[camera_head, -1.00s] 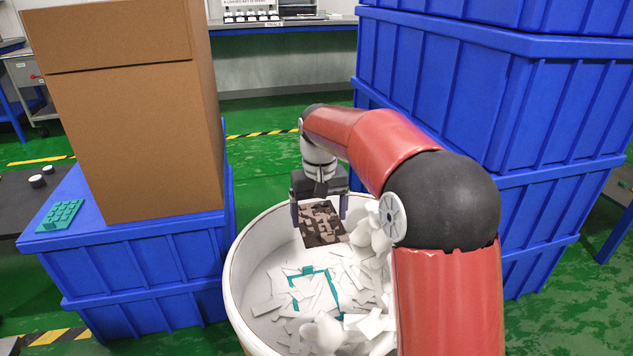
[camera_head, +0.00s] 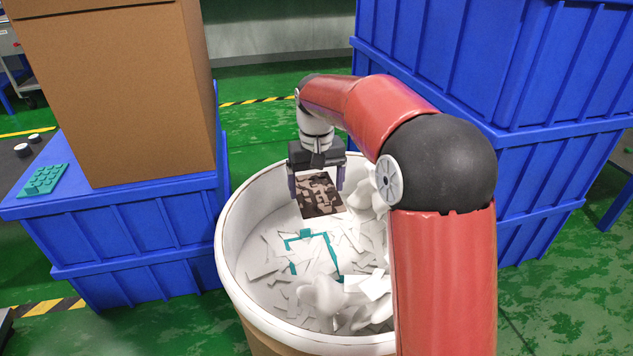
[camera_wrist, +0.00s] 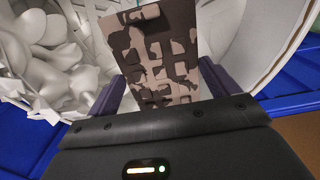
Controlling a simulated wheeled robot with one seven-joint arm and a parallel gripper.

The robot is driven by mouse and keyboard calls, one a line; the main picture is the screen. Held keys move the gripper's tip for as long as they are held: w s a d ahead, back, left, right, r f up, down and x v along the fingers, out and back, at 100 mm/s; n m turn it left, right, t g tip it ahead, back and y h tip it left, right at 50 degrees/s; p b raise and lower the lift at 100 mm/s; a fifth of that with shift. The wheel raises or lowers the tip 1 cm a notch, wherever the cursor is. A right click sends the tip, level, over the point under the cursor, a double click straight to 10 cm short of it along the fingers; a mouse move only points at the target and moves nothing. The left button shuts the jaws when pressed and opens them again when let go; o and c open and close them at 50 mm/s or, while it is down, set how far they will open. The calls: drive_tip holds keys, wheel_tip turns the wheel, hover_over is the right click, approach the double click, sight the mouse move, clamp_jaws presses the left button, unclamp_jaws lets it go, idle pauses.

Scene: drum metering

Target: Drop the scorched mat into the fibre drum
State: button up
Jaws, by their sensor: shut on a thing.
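The scorched mat (camera_head: 320,194) is a tan and dark brown patched pad with raised blocks. My gripper (camera_head: 316,190) is shut on it and holds it over the open mouth of the fibre drum (camera_head: 238,262), near the far rim. In the wrist view the mat (camera_wrist: 160,50) stands out from between the two fingers (camera_wrist: 162,90). The drum is round, white inside and brown outside, and holds white scraps and pale lumps. A teal outline (camera_head: 295,240) shows among the scraps. My arm hides the drum's right side.
A tall brown box (camera_head: 115,90) and a teal studded mat (camera_head: 42,180) sit on a blue crate (camera_head: 140,235) left of the drum. Stacked blue crates (camera_head: 480,80) stand close behind on the right. Green floor shows between them.

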sight(317, 191)
drive_tip(key=o, duration=0.9)
drive_tip(key=shift+c, duration=0.2)
wheel_tip(317, 191, up, 8)
drive_tip(key=shift+f+p, duration=0.2)
drive_tip(key=shift+p, duration=0.55)
drive_tip(key=shift+r, duration=0.15)
